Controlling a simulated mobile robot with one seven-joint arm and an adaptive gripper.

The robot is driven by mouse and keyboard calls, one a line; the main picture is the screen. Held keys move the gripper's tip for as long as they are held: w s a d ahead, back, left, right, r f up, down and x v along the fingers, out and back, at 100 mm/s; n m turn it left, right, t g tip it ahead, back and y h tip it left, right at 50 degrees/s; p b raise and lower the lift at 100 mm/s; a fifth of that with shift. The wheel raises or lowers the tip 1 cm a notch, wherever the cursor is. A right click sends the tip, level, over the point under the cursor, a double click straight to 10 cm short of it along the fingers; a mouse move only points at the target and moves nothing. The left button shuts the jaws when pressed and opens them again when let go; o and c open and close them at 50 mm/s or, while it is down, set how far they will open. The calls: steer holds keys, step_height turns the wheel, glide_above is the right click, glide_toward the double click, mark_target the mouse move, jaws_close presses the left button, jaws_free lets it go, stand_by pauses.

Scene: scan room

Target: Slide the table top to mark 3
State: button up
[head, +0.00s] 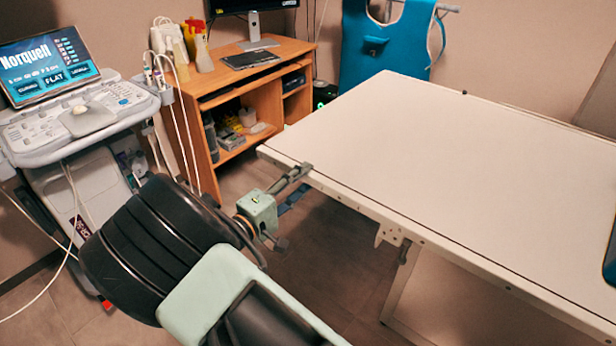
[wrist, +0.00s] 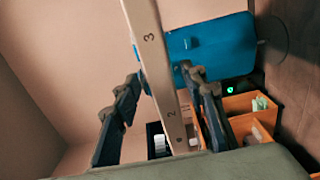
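The white table top (head: 470,170) fills the right of the head view, lying flat on its frame. My gripper (head: 292,188) is at its near-left edge, by the left corner. Any number 1 is not in view.
A bracket with a small lever (head: 403,250) hangs under the table's near side. An ultrasound cart (head: 75,130) stands at the left. An orange wooden desk (head: 240,85) stands behind, and a blue apron (head: 385,45) hangs at the wall. Floor shows between cart and table.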

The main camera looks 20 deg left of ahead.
steer(key=shift+x, duration=1.2)
jaws_close()
